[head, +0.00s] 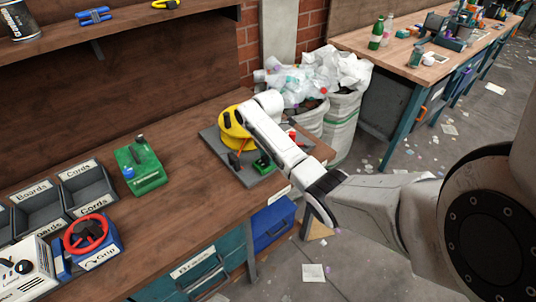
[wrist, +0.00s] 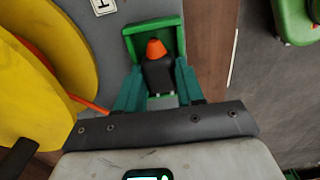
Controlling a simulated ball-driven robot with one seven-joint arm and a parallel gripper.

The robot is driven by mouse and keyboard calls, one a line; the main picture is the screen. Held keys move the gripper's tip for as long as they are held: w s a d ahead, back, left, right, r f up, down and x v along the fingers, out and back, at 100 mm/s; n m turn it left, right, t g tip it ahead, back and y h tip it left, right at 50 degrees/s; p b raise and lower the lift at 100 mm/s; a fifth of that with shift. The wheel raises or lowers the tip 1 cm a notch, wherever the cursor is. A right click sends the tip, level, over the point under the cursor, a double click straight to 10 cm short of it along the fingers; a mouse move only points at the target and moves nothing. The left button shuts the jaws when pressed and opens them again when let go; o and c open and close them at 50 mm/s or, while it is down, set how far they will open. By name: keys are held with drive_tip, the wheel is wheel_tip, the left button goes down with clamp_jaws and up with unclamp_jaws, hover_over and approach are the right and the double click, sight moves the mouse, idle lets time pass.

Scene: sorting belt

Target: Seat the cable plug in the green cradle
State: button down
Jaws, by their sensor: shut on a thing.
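My gripper (wrist: 158,78) is shut on the cable plug (wrist: 157,72), a black block with an orange tip, between teal fingers. The green cradle (wrist: 130,45), a square-walled holder, frames the plug in the wrist view. The tip points toward the cradle's far wall. Whether the plug rests on the cradle's floor or is just above it, I cannot tell. In the head view the cradle (head: 262,164) shows on the grey board, and my arm hides the gripper and plug. An orange cable (wrist: 88,103) runs from the yellow reel (wrist: 60,60) toward the left finger.
The yellow reel (head: 233,128) with a dark handle stands close left of the cradle on the grey board (head: 217,147). A green box-like device (head: 141,168) and grey bins (head: 88,185) sit further left. Bench (head: 190,215) between them is clear. Bagged waste (head: 318,78) stands behind.

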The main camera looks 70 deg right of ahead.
drive_tip(key=shift+f, duration=0.2)
drive_tip(key=c, duration=0.8)
unclamp_jaws()
drive_tip(key=shift+s+f, duration=0.1)
drive_tip(key=shift+f, duration=0.05)
drive_tip(key=shift+o, duration=0.9)
drive_tip(key=shift+s+a+f, duration=0.1)
wheel_tip(320, 180, up, 12)
drive_tip(key=shift+w+d, duration=0.2)
drive_tip(key=shift+w, duration=0.1)
drive_tip(key=shift+f, duration=0.15)
